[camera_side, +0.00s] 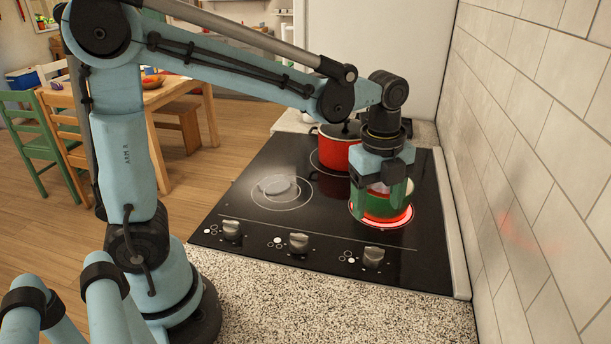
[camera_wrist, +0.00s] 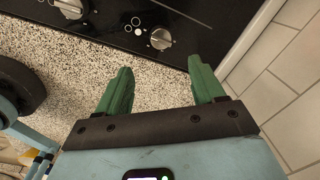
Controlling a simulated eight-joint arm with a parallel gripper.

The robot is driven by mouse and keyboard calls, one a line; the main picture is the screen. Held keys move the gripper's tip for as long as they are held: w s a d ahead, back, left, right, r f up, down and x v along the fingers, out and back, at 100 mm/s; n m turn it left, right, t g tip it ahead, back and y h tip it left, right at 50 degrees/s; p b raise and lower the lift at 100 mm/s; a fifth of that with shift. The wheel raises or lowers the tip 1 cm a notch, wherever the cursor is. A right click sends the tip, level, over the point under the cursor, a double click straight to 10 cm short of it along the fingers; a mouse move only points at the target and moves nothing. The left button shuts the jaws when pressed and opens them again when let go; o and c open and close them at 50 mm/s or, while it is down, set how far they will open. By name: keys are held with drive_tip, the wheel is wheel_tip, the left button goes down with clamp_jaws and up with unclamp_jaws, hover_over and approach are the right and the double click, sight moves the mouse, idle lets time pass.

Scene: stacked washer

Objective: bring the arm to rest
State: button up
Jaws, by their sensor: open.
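My arm reaches from the left over the black cooktop (camera_side: 330,225). My gripper (camera_side: 382,205) points down above the front right burner (camera_side: 404,217), which glows red. Its green fingers stand apart; the side view does not show clearly how high the tips are or what the pale patch between them is. In the wrist view my gripper (camera_wrist: 162,82) is open, with only speckled counter (camera_wrist: 150,85) seen between the fingers.
A red pot (camera_side: 338,150) stands on a back burner, close behind my gripper. A flat grey object (camera_side: 277,186) lies on the left burner. Three knobs, one of them the right knob (camera_side: 373,257), line the front. A tiled wall (camera_side: 540,130) is close on the right.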

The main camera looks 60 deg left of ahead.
drive_tip(key=s+a+n+t, duration=0.2)
drive_tip(key=s+n+t, duration=0.1)
drive_tip(key=n, duration=0.7)
drive_tip(key=s+a+r+n+t, duration=0.1)
drive_tip(key=s+a+n+t, duration=0.2)
drive_tip(key=n, duration=0.7)
drive_tip(key=shift+s, duration=1.1)
